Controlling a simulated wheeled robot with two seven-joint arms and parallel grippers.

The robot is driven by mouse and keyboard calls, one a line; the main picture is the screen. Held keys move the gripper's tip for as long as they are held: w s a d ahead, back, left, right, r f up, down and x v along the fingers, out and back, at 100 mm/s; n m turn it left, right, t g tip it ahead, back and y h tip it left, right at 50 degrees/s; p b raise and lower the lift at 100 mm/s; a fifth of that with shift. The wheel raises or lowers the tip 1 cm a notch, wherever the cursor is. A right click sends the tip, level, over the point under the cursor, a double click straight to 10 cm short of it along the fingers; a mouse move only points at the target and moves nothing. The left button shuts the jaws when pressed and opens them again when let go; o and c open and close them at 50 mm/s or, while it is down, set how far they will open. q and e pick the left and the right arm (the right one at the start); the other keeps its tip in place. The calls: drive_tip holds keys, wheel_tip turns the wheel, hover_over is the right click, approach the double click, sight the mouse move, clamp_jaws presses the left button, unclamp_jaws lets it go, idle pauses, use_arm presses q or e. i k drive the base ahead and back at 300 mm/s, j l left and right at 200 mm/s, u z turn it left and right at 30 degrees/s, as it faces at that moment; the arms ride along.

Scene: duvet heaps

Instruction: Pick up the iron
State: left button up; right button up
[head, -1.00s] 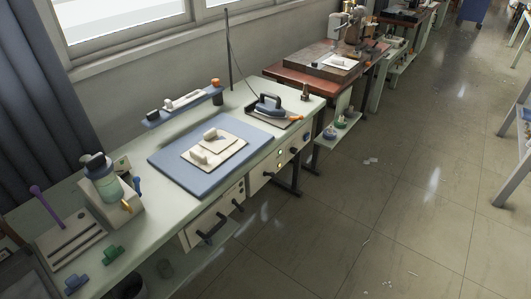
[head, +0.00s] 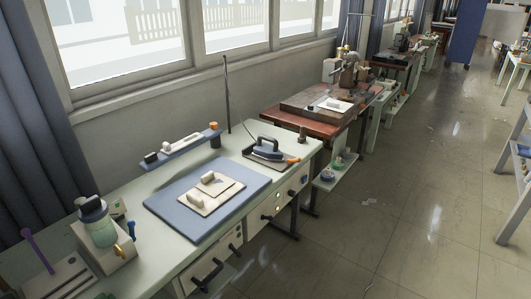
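The iron (head: 267,147) is dark with a black handle and an orange tip at its cord end. It sits on a dark rest plate (head: 252,160) at the far right end of the pale green table (head: 155,243). A thin dark pole stands behind it. Neither of my grippers shows in the head view.
A blue mat (head: 168,207) with cream cloth pieces (head: 211,191) lies left of the iron. A brown table (head: 325,122) stands beyond. The floor (head: 400,215) at right is mostly open.

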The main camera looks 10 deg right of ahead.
sight(267, 152)
drive_tip(key=l+u, duration=0.1)
drive_tip(key=u, duration=0.35)
drive_tip(key=i+l+u, duration=0.1)
drive_tip(key=u, duration=0.35)
drive_tip(key=l+u, duration=0.4)
drive_tip(key=l, duration=0.35)
drive_tip(key=l+u, duration=0.45)
drive_tip(key=l, duration=0.9)
drive_tip(key=k+l+u, duration=0.1)
drive_tip(key=l, duration=0.45)
drive_tip(key=k+l, duration=0.1)
drive_tip(key=l, duration=0.9)
drive_tip(key=k+l+u, duration=0.1)
drive_tip(key=l, duration=0.45)
